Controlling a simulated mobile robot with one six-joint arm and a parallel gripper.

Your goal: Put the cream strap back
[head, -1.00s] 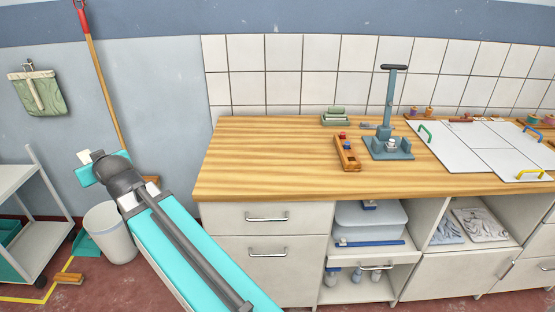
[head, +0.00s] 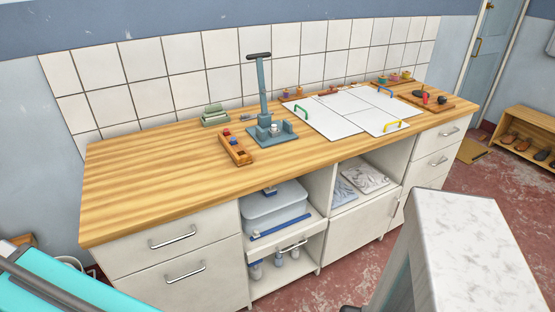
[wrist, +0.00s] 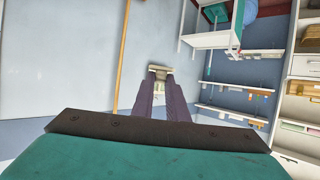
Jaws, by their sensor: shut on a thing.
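My gripper (wrist: 160,78) shows in the wrist view, its two dark fingers closed together at the tips. A small cream piece (wrist: 158,69) sits at the fingertips, held between them; it looks like the cream strap. Only a little of it shows, and its full length and shape cannot be told. Behind it is a plain pale wall. In the head view my gripper and the strap are out of frame; only part of my teal arm shows at the lower left.
A wooden worktop (head: 150,185) holds a blue-grey press (head: 272,132), a wooden tray (head: 236,150) and white panels (head: 335,115). A speckled pale block (head: 465,245) stands at the right front. The wrist view shows a long pole (wrist: 122,55) and shelves. Red floor lies clear between counter and block.

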